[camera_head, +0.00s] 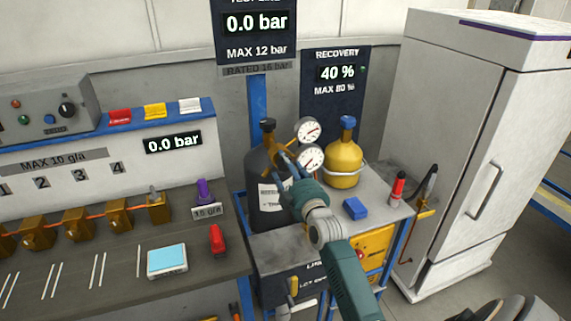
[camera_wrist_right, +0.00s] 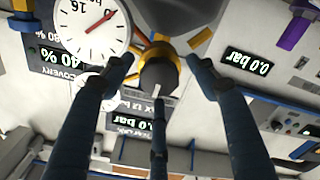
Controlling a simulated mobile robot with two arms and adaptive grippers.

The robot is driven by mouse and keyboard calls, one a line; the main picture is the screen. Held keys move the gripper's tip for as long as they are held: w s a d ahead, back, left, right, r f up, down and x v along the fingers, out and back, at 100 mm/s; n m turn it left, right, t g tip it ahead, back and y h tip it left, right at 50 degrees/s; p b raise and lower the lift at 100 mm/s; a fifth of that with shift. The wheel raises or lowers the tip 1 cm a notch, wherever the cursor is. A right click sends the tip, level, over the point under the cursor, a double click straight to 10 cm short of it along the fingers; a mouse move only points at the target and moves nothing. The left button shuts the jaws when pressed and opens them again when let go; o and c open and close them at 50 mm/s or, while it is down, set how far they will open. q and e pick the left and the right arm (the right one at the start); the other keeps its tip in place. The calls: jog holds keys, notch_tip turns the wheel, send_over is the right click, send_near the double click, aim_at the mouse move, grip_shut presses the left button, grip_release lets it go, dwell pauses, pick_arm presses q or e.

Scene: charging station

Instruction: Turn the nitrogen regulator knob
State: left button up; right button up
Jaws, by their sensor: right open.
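The nitrogen cylinder (camera_head: 254,180) is a dark grey bottle with a brass regulator (camera_head: 268,140) on top. Two round white gauges, an upper one (camera_head: 308,130) and a lower one (camera_head: 311,158), sit to its right. In the right wrist view the dark regulator knob (camera_wrist_right: 158,74), with a white mark, lies between my spread fingers. My right gripper (camera_head: 284,156) is open in front of the regulator, and the fingers appear apart from the knob. In the head view the gripper hides the knob. My left gripper is not in view.
A yellow recovery cylinder (camera_head: 343,163) stands right of the grey one. A blue block (camera_head: 355,208) and a red-capped item (camera_head: 397,189) lie on the cart's top. A workbench (camera_head: 110,270) is at the left, a white cabinet (camera_head: 450,150) at the right.

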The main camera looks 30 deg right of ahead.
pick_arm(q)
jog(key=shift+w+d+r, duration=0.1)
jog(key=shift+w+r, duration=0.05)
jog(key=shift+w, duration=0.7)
pick_arm(e)
jog(key=shift+w+d, duration=0.1)
jog(key=shift+w, duration=0.35)
jog(key=c, duration=1.1)
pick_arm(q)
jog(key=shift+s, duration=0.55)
pick_arm(e)
jog(key=shift+c, duration=0.2)
